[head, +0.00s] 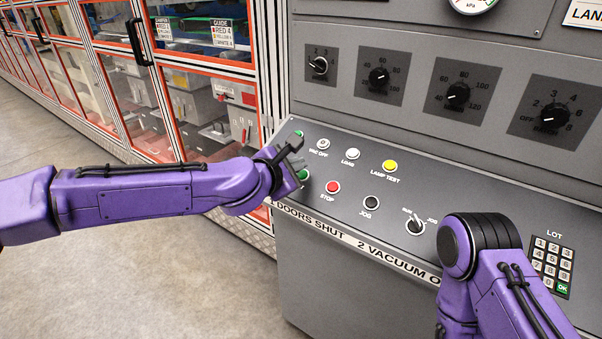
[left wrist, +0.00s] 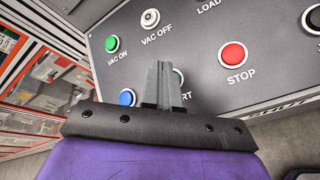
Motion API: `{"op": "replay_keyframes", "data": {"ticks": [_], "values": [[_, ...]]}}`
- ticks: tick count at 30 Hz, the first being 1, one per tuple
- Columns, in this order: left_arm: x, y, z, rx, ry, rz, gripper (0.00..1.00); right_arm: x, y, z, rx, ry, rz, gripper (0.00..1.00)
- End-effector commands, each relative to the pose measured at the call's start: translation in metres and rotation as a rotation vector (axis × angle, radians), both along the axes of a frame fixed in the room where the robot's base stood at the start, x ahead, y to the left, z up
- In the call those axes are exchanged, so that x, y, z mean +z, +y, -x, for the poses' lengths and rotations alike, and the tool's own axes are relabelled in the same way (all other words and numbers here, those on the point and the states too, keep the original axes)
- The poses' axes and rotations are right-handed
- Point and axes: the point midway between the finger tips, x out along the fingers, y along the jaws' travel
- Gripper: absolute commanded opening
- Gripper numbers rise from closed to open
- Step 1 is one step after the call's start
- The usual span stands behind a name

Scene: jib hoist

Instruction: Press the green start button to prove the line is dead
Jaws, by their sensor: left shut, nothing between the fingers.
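The green start button (head: 303,174) is on the sloped console at the left end, just left of the red STOP button (head: 333,187). My left gripper (head: 297,162) is shut and empty, with its fingertips over the start button.
A yellow LAMP TEST button (head: 390,166) and black JOG button (head: 371,202) lie further right. Orange-framed glass cabinets (head: 205,95) stand left.

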Motion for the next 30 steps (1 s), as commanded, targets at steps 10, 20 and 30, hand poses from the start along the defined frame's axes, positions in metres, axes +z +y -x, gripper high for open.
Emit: {"op": "replay_keyframes", "data": {"ticks": [10, 20, 30], "values": [[-0.008, -0.002, -0.002, 0.0, 0.0, 0.001, 0.0, -0.006, 0.0, 0.0, 0.0, 0.0, 0.0, 0.88], [-0.008, -0.002, -0.002, 0.0, 0.0, 0.0, 0.0, -0.006, 0.0, 0.0, 0.0, 0.0, 0.0, 0.88], [-0.012, -0.003, -0.003, 0.0, 0.0, 0.0, 0.0, -0.009, 0.0, 0.0, 0.0, 0.0, 0.0, 0.88]]}}
